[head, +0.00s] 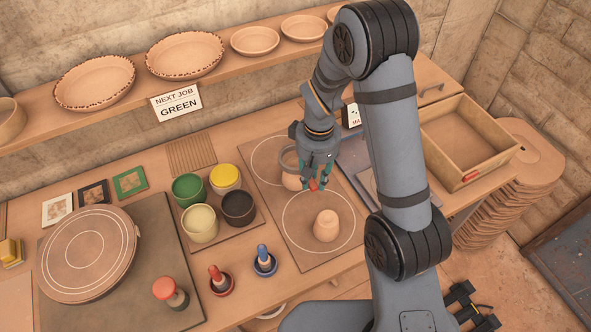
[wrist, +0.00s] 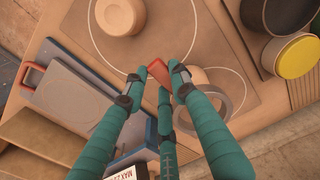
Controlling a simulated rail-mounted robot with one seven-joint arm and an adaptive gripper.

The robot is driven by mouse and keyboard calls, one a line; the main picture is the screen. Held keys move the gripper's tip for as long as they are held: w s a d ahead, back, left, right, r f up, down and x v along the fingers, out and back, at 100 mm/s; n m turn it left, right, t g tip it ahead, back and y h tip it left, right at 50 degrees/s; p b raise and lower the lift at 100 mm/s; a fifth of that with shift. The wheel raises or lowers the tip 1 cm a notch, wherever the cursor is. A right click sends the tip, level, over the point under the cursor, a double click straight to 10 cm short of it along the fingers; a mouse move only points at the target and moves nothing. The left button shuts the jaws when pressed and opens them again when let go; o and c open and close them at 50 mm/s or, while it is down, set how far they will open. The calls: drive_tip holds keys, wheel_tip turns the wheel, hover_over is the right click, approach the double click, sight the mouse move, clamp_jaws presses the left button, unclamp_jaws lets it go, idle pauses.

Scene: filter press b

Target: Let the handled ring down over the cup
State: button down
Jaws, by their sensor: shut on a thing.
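My gripper (head: 316,180), with teal fingers, is shut on the red handle (wrist: 157,71) of the handled ring. The grey ring (wrist: 223,98) sticks out to the right of the fingers in the wrist view and shows left of the gripper in the head view. A pale clay cup (head: 290,183) stands at the ring, partly hidden by ring and fingers. I cannot tell whether the ring is above this cup or around it. A second pale cup (head: 327,226) stands bare inside the front white circle; it also shows in the wrist view (wrist: 118,21).
The brown board (head: 302,256) has two white circles. Left of it are several colour pots, such as the yellow one (head: 225,176), and red (head: 218,278) and blue (head: 263,260) handled tools. A wooden tray (head: 450,165) is at the right, behind my arm.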

drive_tip(key=shift+r, duration=0.1)
drive_tip(key=shift+r+p, duration=1.5)
drive_tip(key=shift+r, duration=0.5)
